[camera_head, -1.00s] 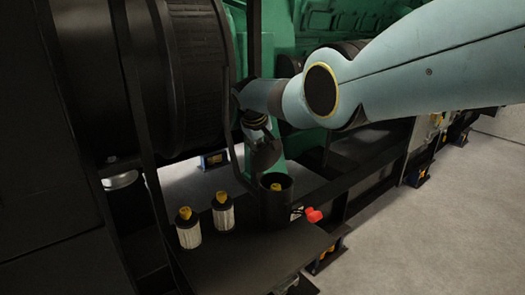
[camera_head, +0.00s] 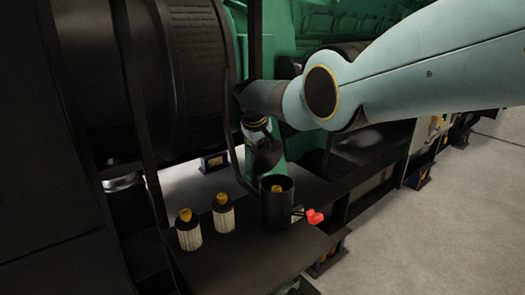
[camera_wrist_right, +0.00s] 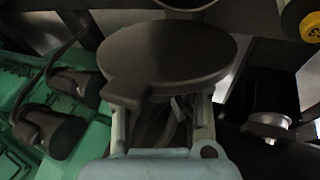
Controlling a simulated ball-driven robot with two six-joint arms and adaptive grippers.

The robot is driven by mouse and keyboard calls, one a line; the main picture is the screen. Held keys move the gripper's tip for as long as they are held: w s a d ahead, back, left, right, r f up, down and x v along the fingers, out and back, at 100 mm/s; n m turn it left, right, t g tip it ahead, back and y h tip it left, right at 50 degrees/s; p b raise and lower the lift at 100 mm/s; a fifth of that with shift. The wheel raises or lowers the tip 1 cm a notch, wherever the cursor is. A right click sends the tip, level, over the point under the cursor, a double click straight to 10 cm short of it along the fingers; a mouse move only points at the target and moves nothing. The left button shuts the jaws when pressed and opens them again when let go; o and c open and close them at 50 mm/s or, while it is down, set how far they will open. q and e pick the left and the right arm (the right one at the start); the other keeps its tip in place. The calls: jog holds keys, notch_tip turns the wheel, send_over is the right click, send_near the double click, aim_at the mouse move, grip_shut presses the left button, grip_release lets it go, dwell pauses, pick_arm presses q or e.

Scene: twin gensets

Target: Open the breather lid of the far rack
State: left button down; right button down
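My right arm comes in from the right in the head view, with its gripper (camera_head: 256,124) pointing down above an open black canister (camera_head: 277,210). A dark round lid (camera_head: 266,155) stands tilted just under the gripper, apart from the canister's mouth. In the right wrist view the lid (camera_wrist_right: 170,55) is a broad dark disc with a small tab, lying across the front of the gripper (camera_wrist_right: 165,115) and hiding its fingertips. I cannot tell whether the fingers grip the lid. A yellow-topped filter (camera_head: 276,188) shows inside the canister. My left gripper is not in view.
Two white filters with yellow tops, one left (camera_head: 188,230) and one right (camera_head: 223,213), stand on the dark shelf (camera_head: 245,260). A red handle (camera_head: 314,216) sticks out right of the canister. A large black drum (camera_head: 185,75) and green engine (camera_head: 320,20) stand close behind.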

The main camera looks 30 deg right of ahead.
jog(key=shift+w+a+r, duration=0.3)
jog(key=shift+w+r, duration=0.15)
jog(key=shift+r, duration=0.15)
jog(key=c, duration=1.7)
grip_release()
jog(key=shift+a, duration=0.1)
jog(key=shift+c, duration=0.2)
jog(key=o, duration=0.4)
jog(key=shift+s+a, duration=0.1)
jog(key=shift+a, duration=0.15)
jog(key=shift+o, duration=1.3)
jog(key=shift+s, duration=0.1)
jog(key=shift+d+f, duration=0.2)
jog(key=shift+d, duration=0.15)
jog(key=v, duration=1.2)
jog(key=shift+s+f, duration=0.1)
jog(key=shift+s, duration=0.05)
